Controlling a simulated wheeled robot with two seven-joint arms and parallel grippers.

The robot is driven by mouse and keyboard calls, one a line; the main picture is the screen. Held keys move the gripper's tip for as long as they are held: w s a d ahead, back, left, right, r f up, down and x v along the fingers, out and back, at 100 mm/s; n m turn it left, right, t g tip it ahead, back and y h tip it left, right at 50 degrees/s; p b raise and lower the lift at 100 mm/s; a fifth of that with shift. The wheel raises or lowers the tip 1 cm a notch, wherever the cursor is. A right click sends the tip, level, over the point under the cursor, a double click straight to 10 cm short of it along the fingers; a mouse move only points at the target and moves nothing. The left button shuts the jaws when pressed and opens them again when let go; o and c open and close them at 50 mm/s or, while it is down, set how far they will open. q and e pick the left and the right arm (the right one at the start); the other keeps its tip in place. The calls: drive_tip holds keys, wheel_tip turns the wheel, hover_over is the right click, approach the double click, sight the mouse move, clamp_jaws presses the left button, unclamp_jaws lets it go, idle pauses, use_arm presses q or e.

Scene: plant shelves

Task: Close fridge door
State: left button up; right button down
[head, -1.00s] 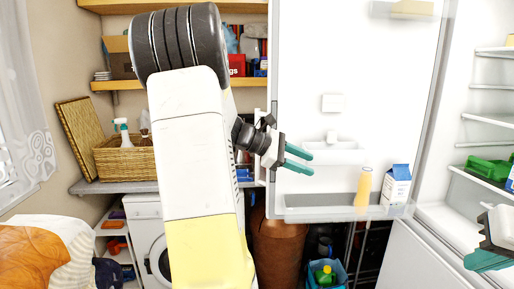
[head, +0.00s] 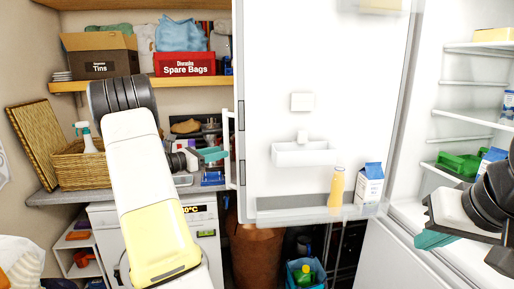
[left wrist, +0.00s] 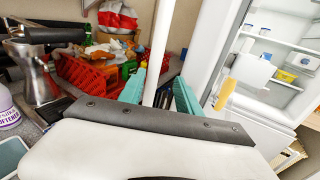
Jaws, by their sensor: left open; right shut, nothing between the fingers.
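The white fridge door (head: 360,100) stands open in the head view, its inner side facing me, with a bottle and a carton on its lower shelf. The white handle (head: 228,150) runs upright along the door's left edge. My left gripper (head: 215,155) is open just left of that edge. In the left wrist view, the white handle bar (left wrist: 158,50) shows between the two teal fingers; I cannot tell if they touch it. My right gripper (head: 434,240) is shut and empty, in front of the lower fridge interior. The fridge (head: 470,100) is open at the right.
A shelf holds a Tins box (head: 100,58) and a red Spare Bags crate (head: 185,65) at the back left. A counter with a basket (head: 82,165) and a washing machine (head: 200,225) stand behind my left arm. A brown cylinder (head: 255,252) stands below the door.

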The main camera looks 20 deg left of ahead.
use_arm(q)
drive_tip(key=a+x, duration=0.1)
drive_tip(key=x, duration=0.7)
drive_tip(key=shift+w+n, duration=0.3)
clamp_jaws()
idle(1.2)
